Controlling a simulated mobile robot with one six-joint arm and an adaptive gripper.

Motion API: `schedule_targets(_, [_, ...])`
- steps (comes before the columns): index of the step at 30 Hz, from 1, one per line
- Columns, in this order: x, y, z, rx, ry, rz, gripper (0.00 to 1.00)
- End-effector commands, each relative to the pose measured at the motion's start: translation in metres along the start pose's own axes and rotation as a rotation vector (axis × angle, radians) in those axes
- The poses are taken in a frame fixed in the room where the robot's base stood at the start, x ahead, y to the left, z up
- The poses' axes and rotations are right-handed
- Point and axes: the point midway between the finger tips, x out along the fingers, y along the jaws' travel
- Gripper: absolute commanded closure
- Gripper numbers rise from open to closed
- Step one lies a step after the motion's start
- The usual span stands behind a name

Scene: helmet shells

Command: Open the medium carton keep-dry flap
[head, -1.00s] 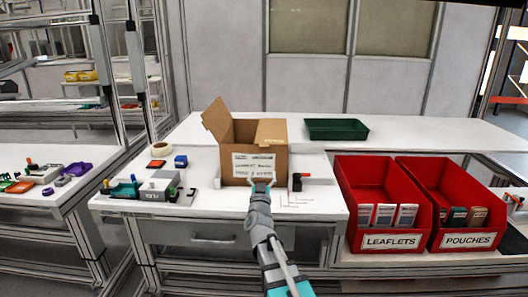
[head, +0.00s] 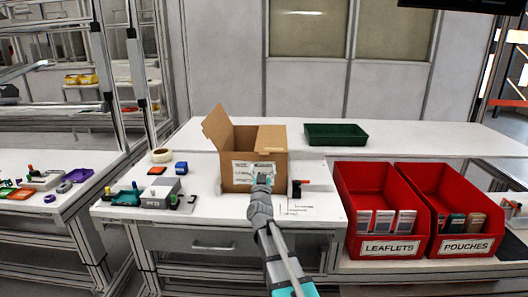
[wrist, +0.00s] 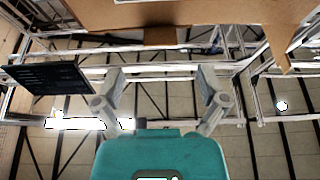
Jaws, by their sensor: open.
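The brown cardboard carton (head: 241,176) stands on the white bench, with a printed white label (head: 243,170) on its front. Its left flap (head: 216,127) stands up and leans outward. A lighter flap (head: 271,139) lies at the top right, and part of the top is open. My gripper (head: 262,177) is in front of the carton's front face, overlapping the label's right part; contact cannot be told. In the wrist view my gripper (wrist: 160,78) is open with nothing between its fingers. Brown cardboard (wrist: 180,12) spans the top of that view, beyond the fingertips.
A small black-and-red tool (head: 297,189) stands right of the carton. A green tray (head: 336,134) is behind it. Red bins marked LEAFLETS (head: 350,241) and POUCHES (head: 434,247) stand at the right. A grey fixture (head: 162,190) and tape roll (head: 161,155) are at the left.

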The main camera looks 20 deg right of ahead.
Motion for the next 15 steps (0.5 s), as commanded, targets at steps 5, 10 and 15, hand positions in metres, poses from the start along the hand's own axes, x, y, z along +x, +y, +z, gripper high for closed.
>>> schedule_targets(5, [0.033, -0.001, -0.001, -0.001, -0.001, 0.001, 0.09])
schedule_targets(10, [0.054, -0.001, -0.001, 0.0, -0.001, 0.0, 0.09])
schedule_targets(15, [0.067, -0.001, -0.001, 0.0, -0.001, -0.001, 0.09])
